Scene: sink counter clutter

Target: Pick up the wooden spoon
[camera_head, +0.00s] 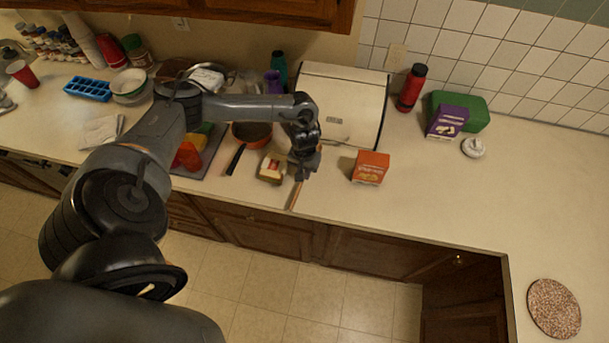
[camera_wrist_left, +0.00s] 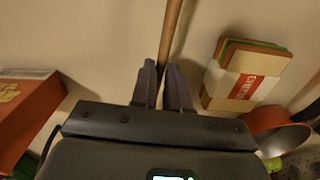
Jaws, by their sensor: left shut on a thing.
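The wooden spoon (camera_head: 296,194) shows in the head view as a thin brown stick at the counter's front edge, below my left gripper (camera_head: 303,172). In the left wrist view its handle (camera_wrist_left: 172,35) runs from the top edge down between the fingers. My left gripper (camera_wrist_left: 163,85) is shut on the handle in that view. The rest of the spoon is hidden behind the gripper, and I cannot tell whether it is clear of the counter. My right gripper is in neither view.
An orange box (camera_head: 370,167) stands to the right of the gripper. A small packaged block (camera_head: 271,169) and an orange pan (camera_head: 252,133) are to the left. A large cream bread box (camera_head: 342,100) stands behind.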

